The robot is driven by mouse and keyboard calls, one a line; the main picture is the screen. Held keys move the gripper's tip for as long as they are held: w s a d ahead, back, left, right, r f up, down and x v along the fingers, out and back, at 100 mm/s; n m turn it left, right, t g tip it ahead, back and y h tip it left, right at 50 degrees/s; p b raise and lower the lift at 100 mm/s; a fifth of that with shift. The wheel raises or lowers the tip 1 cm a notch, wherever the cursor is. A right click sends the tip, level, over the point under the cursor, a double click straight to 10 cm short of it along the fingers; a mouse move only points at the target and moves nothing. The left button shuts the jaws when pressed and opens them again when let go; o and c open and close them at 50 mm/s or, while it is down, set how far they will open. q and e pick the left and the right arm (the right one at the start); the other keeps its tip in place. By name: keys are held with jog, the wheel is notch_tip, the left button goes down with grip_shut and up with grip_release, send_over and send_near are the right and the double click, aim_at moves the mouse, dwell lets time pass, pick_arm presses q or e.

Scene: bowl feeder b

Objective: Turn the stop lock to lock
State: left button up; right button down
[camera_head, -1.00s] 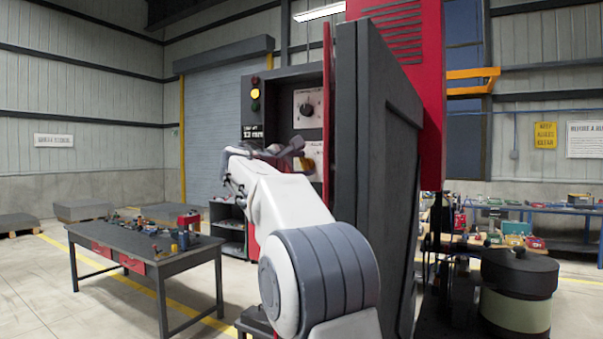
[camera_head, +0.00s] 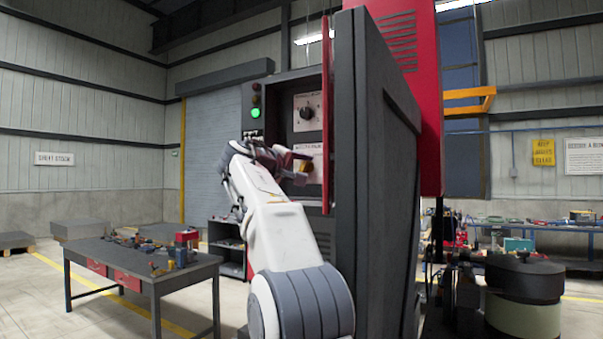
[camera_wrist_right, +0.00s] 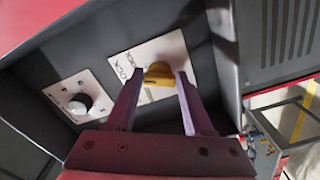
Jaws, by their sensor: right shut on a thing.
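The stop lock is a yellow knob on a white lettered plate in the cabinet's recessed panel; in the right wrist view the knob (camera_wrist_right: 158,73) lies between the fingertips of my right gripper (camera_wrist_right: 159,77). The plate (camera_wrist_right: 172,46) reads LOCK along one side. In the head view the knob (camera_head: 307,166) shows small and partly covered by my right gripper (camera_head: 293,165). My right gripper is shut on the knob, one finger on each side. Which mark the knob points to is hard to tell. My left gripper is out of view.
A black dial (camera_head: 307,113) sits on the panel above the stop lock. A green lamp (camera_head: 255,113) is lit at the panel's left. The open cabinet door (camera_head: 375,190) stands close right of my arm. A work table (camera_head: 140,265) with small parts stands left.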

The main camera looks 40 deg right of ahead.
jog(key=shift+w+f+m+b, duration=0.15)
jog(key=shift+m+b, duration=0.2)
jog(key=shift+m, duration=1.65)
jog(key=shift+c, duration=1.4)
grip_release()
jog(key=b+v, duration=0.4)
jog(key=v, duration=0.6)
jog(key=shift+s+a, duration=0.2)
jog(key=shift+w+f, duration=0.1)
